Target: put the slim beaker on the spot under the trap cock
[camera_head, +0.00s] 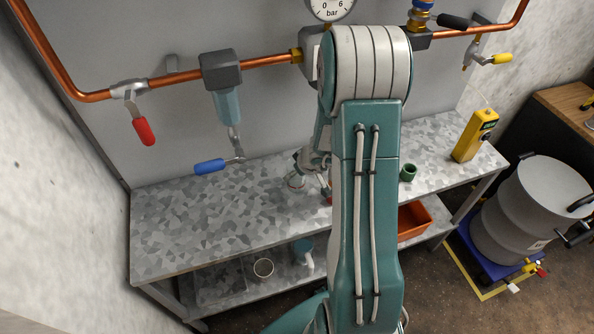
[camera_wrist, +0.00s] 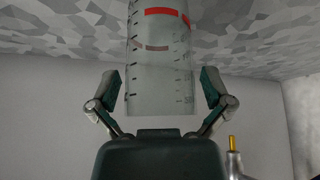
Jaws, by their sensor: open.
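The slim beaker (camera_wrist: 160,85) is a clear, tall glass with graduation marks and a red band, seen in the wrist view. My gripper (camera_wrist: 160,74) is open, with one finger on each side of the beaker and gaps between the fingers and the glass. In the head view my arm hides most of the gripper and beaker area above the bench. The trap (camera_head: 227,103) hangs from the copper pipe at left. Its trap cock (camera_head: 209,166) has a blue handle, just above the bench's rear edge. No marked spot shows on the bench below it.
The galvanised bench (camera_head: 190,235) is clear at left. A dark green cup (camera_head: 408,172) and a yellow meter (camera_head: 475,135) stand at right. A grey drum (camera_head: 530,205) stands at far right.

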